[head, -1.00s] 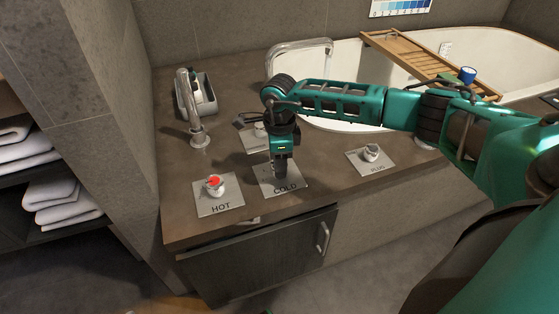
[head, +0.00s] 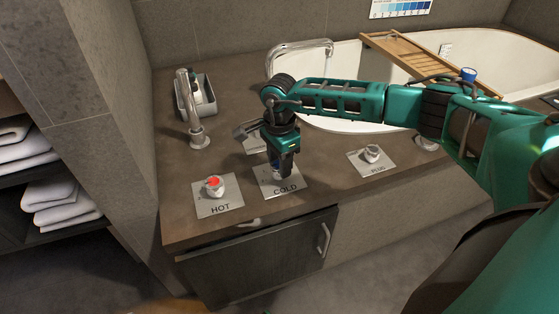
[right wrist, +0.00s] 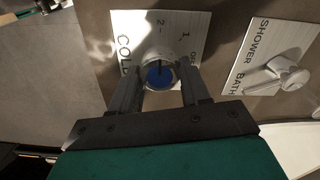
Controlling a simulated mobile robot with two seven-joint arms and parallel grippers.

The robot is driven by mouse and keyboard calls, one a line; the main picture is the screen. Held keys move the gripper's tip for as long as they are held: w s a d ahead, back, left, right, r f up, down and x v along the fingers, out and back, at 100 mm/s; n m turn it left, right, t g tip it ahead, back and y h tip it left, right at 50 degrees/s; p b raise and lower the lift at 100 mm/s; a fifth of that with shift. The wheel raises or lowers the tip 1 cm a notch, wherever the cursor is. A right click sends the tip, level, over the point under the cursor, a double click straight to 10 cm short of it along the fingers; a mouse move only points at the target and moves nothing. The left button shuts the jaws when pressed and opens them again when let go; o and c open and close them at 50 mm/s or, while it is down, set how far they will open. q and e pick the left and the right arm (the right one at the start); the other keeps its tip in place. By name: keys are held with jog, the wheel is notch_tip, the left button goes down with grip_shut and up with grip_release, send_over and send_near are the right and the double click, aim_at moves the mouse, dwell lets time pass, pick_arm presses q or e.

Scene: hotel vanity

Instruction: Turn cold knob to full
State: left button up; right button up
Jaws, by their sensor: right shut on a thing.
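The cold knob (right wrist: 159,76), round and metallic with a blue cap, stands on a pale square plate (right wrist: 128,24) marked COLD, OFF, 1 and 2. In the head view the COLD plate (head: 290,189) is on the counter's front part, and my gripper mostly hides the knob. My right gripper (head: 284,174) points down over it. In the right wrist view its two fingers (right wrist: 160,84) stand on either side of the knob, shut on it. The knob's exact setting cannot be told. My left gripper is out of view.
The red-capped hot knob (head: 214,187) is to the left and the plug knob (head: 372,153) to the right. A SHOWER/BATH plate (right wrist: 268,52) with a lever lies behind. A tap (head: 196,115), tub spout (head: 300,46) and bathtub (head: 480,55) stand farther back.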

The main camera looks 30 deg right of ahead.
jog(key=o, duration=1.1)
jog(key=shift+c, duration=0.2)
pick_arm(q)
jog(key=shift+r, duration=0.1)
pick_arm(e)
jog(key=shift+r, duration=0.55)
pick_arm(q)
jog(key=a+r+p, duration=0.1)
jog(key=p, duration=0.2)
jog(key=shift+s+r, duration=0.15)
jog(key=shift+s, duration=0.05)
pick_arm(e)
notch_tip(320, 180, up, 12)
jog(key=shift+f, duration=0.1)
